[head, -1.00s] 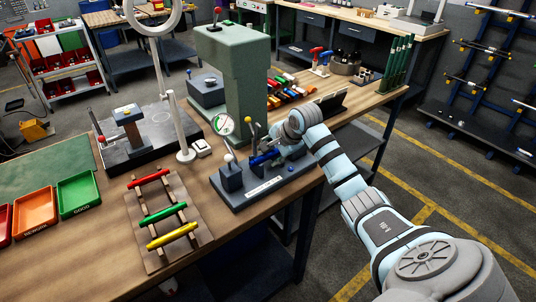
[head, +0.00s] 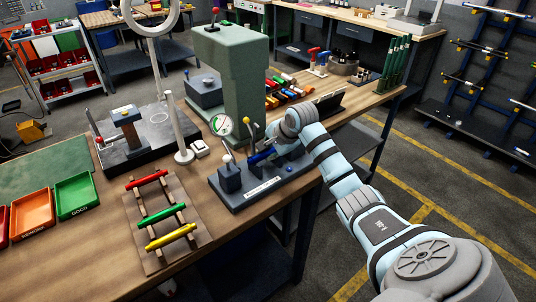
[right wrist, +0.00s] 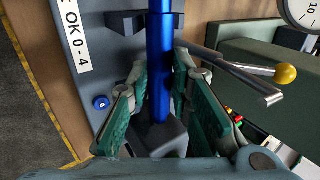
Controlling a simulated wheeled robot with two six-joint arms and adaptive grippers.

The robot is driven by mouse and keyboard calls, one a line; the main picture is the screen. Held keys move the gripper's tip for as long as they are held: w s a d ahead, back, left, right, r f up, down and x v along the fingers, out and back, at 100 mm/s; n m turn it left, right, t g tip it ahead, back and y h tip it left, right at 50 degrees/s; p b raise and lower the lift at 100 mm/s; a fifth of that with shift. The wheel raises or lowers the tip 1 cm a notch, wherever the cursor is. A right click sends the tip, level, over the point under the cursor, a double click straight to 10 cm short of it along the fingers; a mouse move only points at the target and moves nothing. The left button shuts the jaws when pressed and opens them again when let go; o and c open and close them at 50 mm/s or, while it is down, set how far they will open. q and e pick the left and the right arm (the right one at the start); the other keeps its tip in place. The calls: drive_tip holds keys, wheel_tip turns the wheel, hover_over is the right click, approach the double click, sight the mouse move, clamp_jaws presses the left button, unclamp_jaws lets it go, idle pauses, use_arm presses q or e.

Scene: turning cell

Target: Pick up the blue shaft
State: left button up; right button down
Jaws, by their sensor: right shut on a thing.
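The blue shaft (head: 261,156) lies in a grey bench fixture (head: 248,196) near the table's right edge. In the right wrist view the shaft (right wrist: 160,65) runs from the top edge down between my green-padded fingers, along the fixture (right wrist: 100,70). My right gripper (head: 276,150) reaches the shaft from the right and is shut on it. The right wrist view shows the fingers (right wrist: 165,95) on both sides of the shaft. The shaft's far end is cut off there. My left gripper is not in view.
A lever with a yellow ball (right wrist: 286,74) rises close beside my right fingers. A green gauge stand (head: 246,85) is behind the fixture. A rack with red, green and yellow shafts (head: 190,232) stands to the left. The floor at right is clear.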

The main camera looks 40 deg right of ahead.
wheel_tip(320, 180, up, 19)
drive_tip(key=p, duration=0.1)
